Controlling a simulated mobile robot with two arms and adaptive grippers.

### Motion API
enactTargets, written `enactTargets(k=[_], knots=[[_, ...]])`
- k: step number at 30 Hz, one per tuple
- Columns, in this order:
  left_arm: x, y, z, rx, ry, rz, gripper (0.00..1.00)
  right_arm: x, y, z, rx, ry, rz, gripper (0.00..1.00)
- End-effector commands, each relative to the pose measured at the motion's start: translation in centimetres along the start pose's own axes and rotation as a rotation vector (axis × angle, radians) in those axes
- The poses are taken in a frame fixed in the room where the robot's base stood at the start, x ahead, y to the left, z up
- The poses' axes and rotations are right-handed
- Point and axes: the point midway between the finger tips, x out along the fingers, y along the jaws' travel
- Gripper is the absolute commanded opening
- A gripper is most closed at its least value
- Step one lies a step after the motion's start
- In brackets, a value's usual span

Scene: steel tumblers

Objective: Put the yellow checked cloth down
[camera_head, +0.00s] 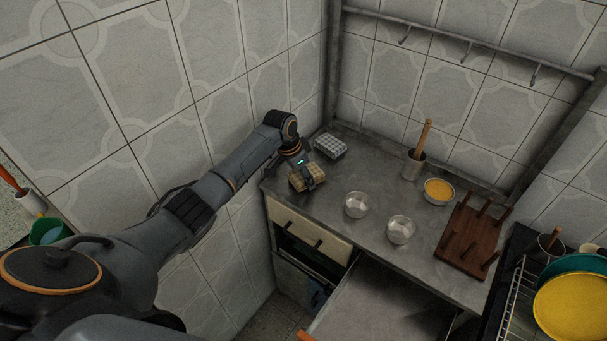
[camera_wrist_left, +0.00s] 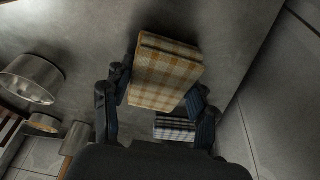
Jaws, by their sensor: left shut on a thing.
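The yellow checked cloth (camera_head: 309,177) is a folded block over the left end of the steel counter. In the left wrist view the yellow checked cloth (camera_wrist_left: 167,72) sits between the two fingers. My left gripper (camera_head: 305,173) is shut on it; it also shows in the left wrist view (camera_wrist_left: 158,95). Whether the cloth touches the counter is unclear. My right gripper is not in view.
A grey checked cloth (camera_head: 330,146) lies behind, near the wall. A tumbler with a wooden pestle (camera_head: 413,165), a yellow-filled bowl (camera_head: 438,191) and a wooden peg rack (camera_head: 468,240) stand farther right.

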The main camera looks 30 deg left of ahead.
Motion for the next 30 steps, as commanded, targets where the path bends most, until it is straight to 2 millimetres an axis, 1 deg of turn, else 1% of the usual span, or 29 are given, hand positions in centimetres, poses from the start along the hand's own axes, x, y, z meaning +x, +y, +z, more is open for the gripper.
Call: enactTargets(k=[6, 18, 19, 20, 21, 22, 30], knots=[[0.1, 0.0, 0.0, 0.0, 0.0, 0.0, 0.28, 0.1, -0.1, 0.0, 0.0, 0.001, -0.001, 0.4], [1.4, 0.1, 0.5, -0.001, -0.004, 0.001, 0.28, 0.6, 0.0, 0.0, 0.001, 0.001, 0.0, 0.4], [1.4, 0.1, 0.6, -0.001, -0.005, 0.002, 0.62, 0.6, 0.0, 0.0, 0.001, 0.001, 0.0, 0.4], [1.4, 0.1, 0.6, -0.001, -0.006, 0.002, 0.68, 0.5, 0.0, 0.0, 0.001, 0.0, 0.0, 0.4], [1.4, 0.2, 0.7, -0.001, -0.008, 0.003, 0.76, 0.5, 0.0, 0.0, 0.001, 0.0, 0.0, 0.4], [1.5, 0.2, 0.7, -0.001, -0.008, 0.003, 0.8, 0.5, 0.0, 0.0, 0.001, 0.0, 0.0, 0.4], [1.4, 0.1, 0.7, -0.001, -0.009, 0.002, 0.8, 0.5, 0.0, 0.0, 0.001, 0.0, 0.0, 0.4]])
